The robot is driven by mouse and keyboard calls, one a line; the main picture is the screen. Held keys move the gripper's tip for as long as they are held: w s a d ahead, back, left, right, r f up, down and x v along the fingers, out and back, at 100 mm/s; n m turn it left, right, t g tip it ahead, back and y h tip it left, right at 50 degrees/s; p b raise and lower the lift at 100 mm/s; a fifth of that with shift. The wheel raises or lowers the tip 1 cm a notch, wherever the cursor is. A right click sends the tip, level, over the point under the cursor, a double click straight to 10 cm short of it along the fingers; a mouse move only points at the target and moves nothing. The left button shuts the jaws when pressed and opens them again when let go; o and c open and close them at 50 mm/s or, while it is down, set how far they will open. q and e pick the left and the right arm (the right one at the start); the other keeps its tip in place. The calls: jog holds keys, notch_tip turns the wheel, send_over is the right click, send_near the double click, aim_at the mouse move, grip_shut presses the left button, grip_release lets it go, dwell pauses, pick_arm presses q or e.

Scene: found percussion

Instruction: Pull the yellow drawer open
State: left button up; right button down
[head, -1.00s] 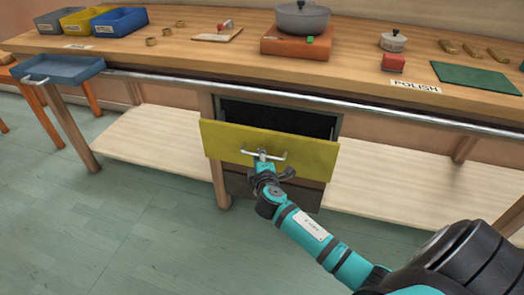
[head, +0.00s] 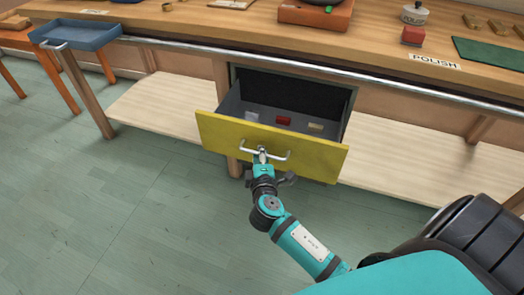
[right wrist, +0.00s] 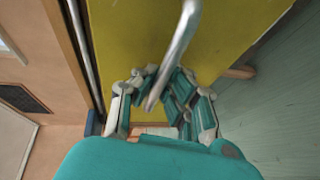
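The yellow drawer (head: 318,154) under the workbench stands partly open, and its grey inside shows. A red block (head: 283,120), a pale block (head: 316,126) and a light grey piece (head: 252,116) lie in it. My right gripper (head: 262,158) is at the middle of the silver bar handle (head: 280,157). In the right wrist view the fingers (right wrist: 163,100) are closed around the handle (right wrist: 178,48), with the yellow front (right wrist: 235,30) behind it. My left gripper is not in view.
The workbench top (head: 235,30) carries a red block (head: 412,35), a white pot (head: 414,13), a green mat (head: 490,52) and a POLISH label (head: 434,61). A metal rail (head: 300,72) runs along its front edge. A blue tray (head: 76,36) juts out at left. The floor (head: 110,210) before the drawer is clear.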

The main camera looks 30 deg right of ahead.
jog(key=shift+r, duration=0.1)
jog(key=c, duration=1.4)
grip_release()
jog(key=v, duration=1.2)
jog(key=shift+d, duration=0.1)
